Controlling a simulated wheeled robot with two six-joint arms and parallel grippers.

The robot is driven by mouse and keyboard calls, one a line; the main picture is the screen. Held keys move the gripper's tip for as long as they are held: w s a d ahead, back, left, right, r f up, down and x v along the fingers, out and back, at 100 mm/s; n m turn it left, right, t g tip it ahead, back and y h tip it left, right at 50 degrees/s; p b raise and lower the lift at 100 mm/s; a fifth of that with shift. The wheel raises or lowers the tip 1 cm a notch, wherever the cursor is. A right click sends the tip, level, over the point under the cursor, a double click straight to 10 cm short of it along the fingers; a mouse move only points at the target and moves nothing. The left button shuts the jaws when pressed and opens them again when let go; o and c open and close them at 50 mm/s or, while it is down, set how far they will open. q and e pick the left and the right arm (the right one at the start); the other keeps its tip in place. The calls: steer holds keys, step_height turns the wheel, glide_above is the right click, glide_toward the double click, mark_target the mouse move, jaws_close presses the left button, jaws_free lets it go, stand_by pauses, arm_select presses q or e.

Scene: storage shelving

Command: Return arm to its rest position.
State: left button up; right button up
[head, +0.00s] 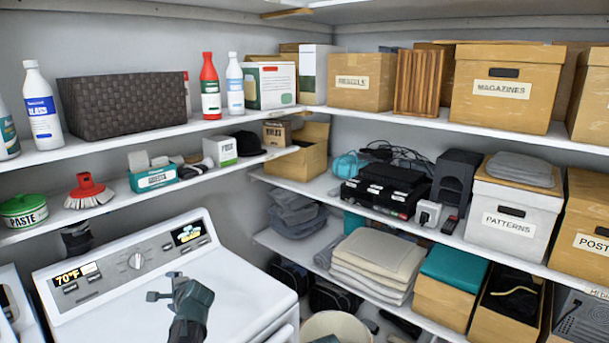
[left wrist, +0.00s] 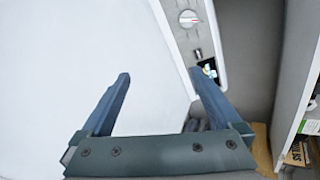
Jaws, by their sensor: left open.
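My left gripper (head: 162,285) is in the lower middle of the head view, over the white top of the washing machine (head: 250,262). Its fingers are spread, with nothing between them. In the left wrist view the two open fingers (left wrist: 160,73) stand apart in front of the machine's white surface and its control panel (left wrist: 172,25). How far the fingertips are from the machine is hard to tell. My right gripper does not show.
Shelves run along both walls. The left ones hold bottles, a dark woven basket (head: 122,105) and a red brush (head: 88,190). The right ones hold labelled boxes, folded cloths (head: 375,262) and electronics. The machine's top is clear around the gripper.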

arm_select(q)
steer(key=s+d+f+n+g+h, duration=0.2)
steer(key=s+d+f+n+g, duration=0.1)
steer(key=s+d, duration=0.6)
steer(key=s+d+f+n+g+h, duration=0.2)
steer(key=s+d+f+g+h, duration=0.1)
steer(key=s+d, duration=0.7)
steer(key=s+d+f+n+g+h, duration=0.2)
steer(key=s+d+f, duration=0.3)
steer(key=s+d, duration=0.4)
steer(key=d+n, duration=0.1)
steer(key=d, duration=0.3)
steer(key=shift+s+d+f+n+g, duration=0.15)
steer(key=shift+s+d+n+g, duration=0.15)
steer(key=shift+s+g, duration=0.1)
